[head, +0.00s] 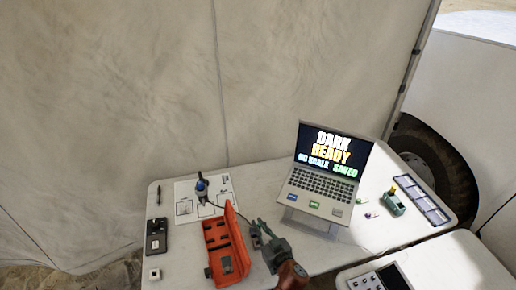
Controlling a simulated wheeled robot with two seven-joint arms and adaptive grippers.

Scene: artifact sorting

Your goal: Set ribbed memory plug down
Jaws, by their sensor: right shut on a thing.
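My right gripper (261,226) reaches in from the bottom middle, just right of the open orange case (229,256) and in front of the laptop (320,190). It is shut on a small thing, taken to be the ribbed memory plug. The plug is mostly hidden by the fingers and too small to make out. I cannot tell whether it touches the table. My left gripper is not in view.
A white sheet (222,185) with a dark blue-topped device lies at the back left. A black box (156,235) and pen (157,197) lie at left. A green device (393,203) and a compartment tray (428,208) stand at right. White table (184,262) shows bare between the black box and orange case.

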